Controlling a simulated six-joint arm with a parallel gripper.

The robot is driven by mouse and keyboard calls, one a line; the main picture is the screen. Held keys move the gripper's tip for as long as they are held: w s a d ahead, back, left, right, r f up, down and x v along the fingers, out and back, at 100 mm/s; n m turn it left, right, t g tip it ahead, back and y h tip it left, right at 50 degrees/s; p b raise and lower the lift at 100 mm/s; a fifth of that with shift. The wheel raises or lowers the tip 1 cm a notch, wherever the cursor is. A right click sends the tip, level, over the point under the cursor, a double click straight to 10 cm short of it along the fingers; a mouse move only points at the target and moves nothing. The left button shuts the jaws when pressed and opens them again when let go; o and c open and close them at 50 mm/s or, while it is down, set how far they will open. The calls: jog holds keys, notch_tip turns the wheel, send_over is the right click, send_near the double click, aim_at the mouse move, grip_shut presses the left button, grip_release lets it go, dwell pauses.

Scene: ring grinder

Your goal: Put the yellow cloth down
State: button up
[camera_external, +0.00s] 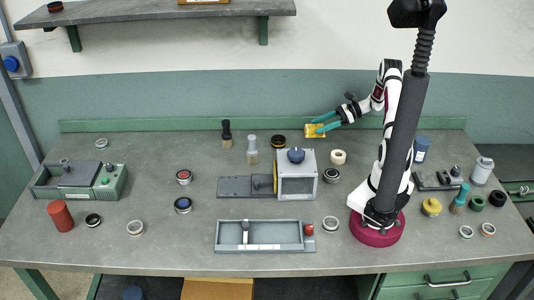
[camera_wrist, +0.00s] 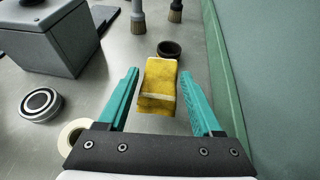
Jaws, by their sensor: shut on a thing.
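The yellow cloth (camera_external: 314,131) is at the back of the workbench, right of centre. It looks like a small folded block and also shows in the wrist view (camera_wrist: 158,85). My gripper (camera_external: 325,124) has teal fingers, one on each side of the cloth, and is shut on it. In the wrist view my gripper (camera_wrist: 165,85) has the cloth between its fingertips, tilted a little. I cannot tell whether the cloth touches the bench top.
A grey grinder box (camera_external: 297,178) stands in front and left of the cloth. A dark ring (camera_external: 278,140), two brushes (camera_external: 252,150) (camera_external: 227,133) and a cream roll (camera_external: 338,157) are nearby. The green back rail (camera_external: 180,124) runs close behind.

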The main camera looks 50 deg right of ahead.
aim_at(317, 134)
jog(key=shift+w+a+f, duration=0.3)
jog(key=shift+w+f, duration=0.1)
jog(key=shift+f, duration=0.1)
jog(key=shift+w+a+f, duration=0.3)
jog(key=shift+w+f, duration=0.1)
jog(key=shift+f, duration=1.7)
jog(key=shift+f, duration=0.1)
jog(key=o, duration=1.4)
jog(key=shift+c, duration=0.2)
